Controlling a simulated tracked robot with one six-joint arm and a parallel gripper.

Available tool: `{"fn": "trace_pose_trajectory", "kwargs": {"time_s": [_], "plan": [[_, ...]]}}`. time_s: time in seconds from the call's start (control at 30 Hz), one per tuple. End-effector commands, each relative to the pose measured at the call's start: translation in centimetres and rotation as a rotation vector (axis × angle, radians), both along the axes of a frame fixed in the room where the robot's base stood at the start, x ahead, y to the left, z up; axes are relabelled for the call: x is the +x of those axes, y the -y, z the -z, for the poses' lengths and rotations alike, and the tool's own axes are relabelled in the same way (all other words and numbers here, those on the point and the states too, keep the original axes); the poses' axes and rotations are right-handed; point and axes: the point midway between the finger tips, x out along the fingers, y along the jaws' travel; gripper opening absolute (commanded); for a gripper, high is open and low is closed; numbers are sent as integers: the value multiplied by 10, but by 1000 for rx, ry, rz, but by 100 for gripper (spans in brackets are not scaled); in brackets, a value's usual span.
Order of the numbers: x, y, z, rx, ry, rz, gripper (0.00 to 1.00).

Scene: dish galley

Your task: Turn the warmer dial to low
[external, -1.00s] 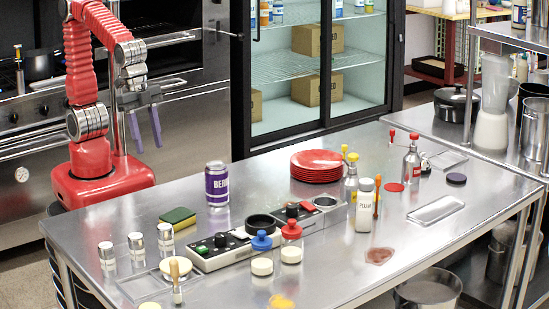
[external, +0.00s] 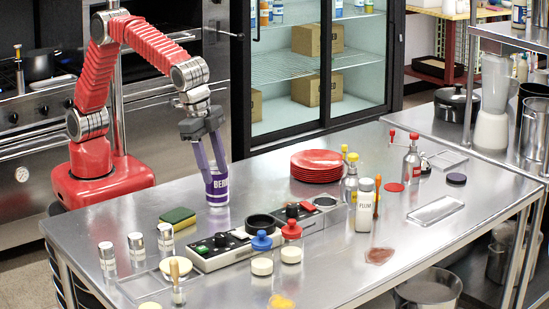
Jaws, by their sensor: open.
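A low silver-and-black unit (external: 215,258) lies on the steel counter, with a round black ring (external: 261,222) on top. A dark dial (external: 222,240) with a green mark beside it sits on its left part; its setting is too small to read. A second section behind it carries a red switch or knob (external: 292,210); I cannot tell which control is the warmer dial. My gripper (external: 213,168) is open, fingers pointing down, behind and above the unit. Its purple fingers overlap the upper part of a purple can (external: 217,190); I cannot tell whether they touch it.
A green-yellow sponge (external: 178,218) and several metal shakers (external: 136,245) stand left of the unit. Red plates (external: 316,165) are stacked behind. The counter's front right is mostly clear.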

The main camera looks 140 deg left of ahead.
Motion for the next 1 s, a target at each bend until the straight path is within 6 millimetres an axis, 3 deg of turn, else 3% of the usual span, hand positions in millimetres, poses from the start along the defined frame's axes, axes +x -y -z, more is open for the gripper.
{"fn": "trace_pose_trajectory", "kwargs": {"time_s": [0.33, 0.53, 0.77, 1.0], "plan": [[75, -33, 20, 37, 16, -160, 41], [111, -51, 20, 61, 52, -279, 41], [135, -65, -3, 78, 116, -406, 41], [141, -73, -50, 82, 198, -541, 41]]}}
